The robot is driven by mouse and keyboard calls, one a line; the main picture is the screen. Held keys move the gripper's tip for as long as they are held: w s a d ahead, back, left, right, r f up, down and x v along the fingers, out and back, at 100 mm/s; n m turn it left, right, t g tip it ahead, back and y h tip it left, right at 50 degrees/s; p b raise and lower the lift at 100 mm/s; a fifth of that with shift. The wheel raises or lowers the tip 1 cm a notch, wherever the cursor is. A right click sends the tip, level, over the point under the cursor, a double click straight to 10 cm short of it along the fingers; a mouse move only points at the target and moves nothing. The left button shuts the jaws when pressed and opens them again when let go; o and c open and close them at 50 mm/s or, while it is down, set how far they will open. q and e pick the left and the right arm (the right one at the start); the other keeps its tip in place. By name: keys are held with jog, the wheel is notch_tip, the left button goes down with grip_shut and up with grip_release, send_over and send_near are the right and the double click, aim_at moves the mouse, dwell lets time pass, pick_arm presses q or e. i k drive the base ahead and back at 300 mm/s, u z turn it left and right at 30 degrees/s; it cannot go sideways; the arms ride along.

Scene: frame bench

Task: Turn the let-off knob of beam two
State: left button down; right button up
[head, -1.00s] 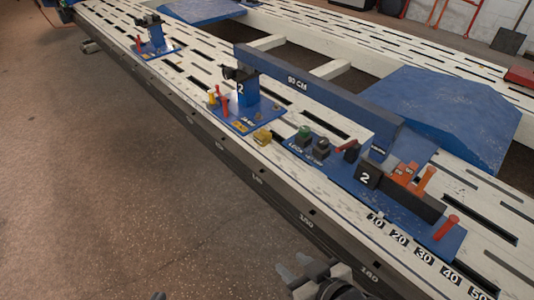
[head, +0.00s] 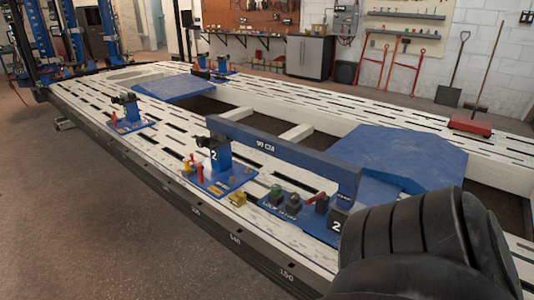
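Beam two (head: 290,155) is a long blue bar marked 90 CM, running from a blue post marked 2 (head: 215,155) to a blue base plate. On that plate (head: 268,209) stand a green-topped knob (head: 277,192) and a dark grey knob (head: 293,203), with white labels in front. The first label seems to read LOCK; the second is too small to read surely, so I cannot confirm which knob is the let-off one. My dark arm link hides the plate's right end. Neither gripper shows.
The white slotted bench (head: 180,150) stretches to the back left. A smaller blue station (head: 130,122) stands farther left. A blue ramp (head: 400,155) is behind the beam. The floor at left is clear.

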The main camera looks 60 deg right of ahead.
aim_at(294, 198)
jog(key=z, duration=0.1)
jog(key=i, duration=2.4)
jog(key=z, duration=1.55)
jog(key=i, duration=1.1)
jog(key=z, duration=1.45)
jog(key=i, duration=0.65)
